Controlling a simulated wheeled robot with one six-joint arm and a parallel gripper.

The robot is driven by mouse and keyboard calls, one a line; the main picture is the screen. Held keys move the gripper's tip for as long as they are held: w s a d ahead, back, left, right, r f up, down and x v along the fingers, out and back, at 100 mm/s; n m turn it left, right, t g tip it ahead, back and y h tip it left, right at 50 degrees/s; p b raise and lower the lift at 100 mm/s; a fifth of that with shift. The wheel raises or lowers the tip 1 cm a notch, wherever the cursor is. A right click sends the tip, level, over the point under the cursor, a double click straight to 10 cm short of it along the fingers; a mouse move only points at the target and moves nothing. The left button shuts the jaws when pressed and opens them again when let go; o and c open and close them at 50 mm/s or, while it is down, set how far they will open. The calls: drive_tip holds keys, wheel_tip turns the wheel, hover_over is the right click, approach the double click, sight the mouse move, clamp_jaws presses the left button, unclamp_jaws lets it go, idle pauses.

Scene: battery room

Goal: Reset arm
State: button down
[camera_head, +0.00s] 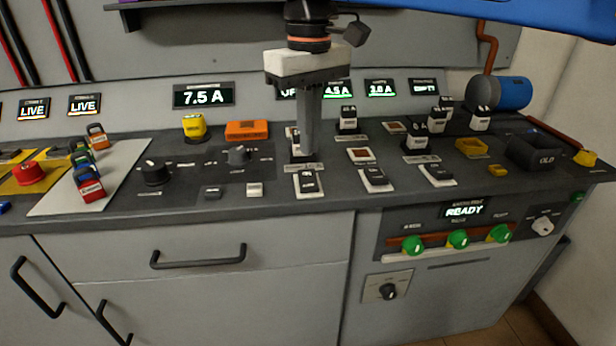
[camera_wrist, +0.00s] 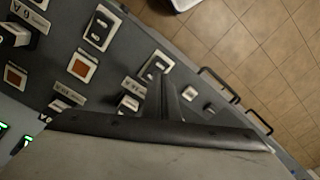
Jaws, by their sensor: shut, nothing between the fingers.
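My gripper (camera_head: 308,150) hangs from the arm over the console counter in the head view, pointing down. Its fingers are shut with nothing between them. The fingertips are close to a small black-and-white module near the row of sockets, and I cannot tell whether they touch it. In the wrist view the shut fingers (camera_wrist: 163,95) show over the counter, beside several modules and sockets.
Drawer handles (camera_head: 198,258) jut from the front.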

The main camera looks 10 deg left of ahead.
drive_tip(key=shift+r, duration=0.15)
drive_tip(key=d+f+m+t+y, duration=0.1)
drive_tip(key=d+f+m, duration=0.15)
drive_tip(key=d, duration=0.85)
drive_tip(key=d+f+m+t, duration=0.15)
drive_tip(key=d+f, duration=0.25)
drive_tip(key=d, duration=0.8)
drive_tip(key=s+d+f+m+t, duration=0.1)
drive_tip(key=s+d+f+m, duration=0.2)
drive_tip(key=s+d+f, duration=0.2)
drive_tip(key=s+d+f+m+t+h, duration=0.1)
drive_tip(key=s+d+f+m, duration=0.2)
drive_tip(key=d+f, duration=0.7)
drive_tip(key=shift+s+d+f, duration=0.35)
drive_tip(key=shift+s+d, duration=0.75)
drive_tip(key=shift+s, duration=0.1)
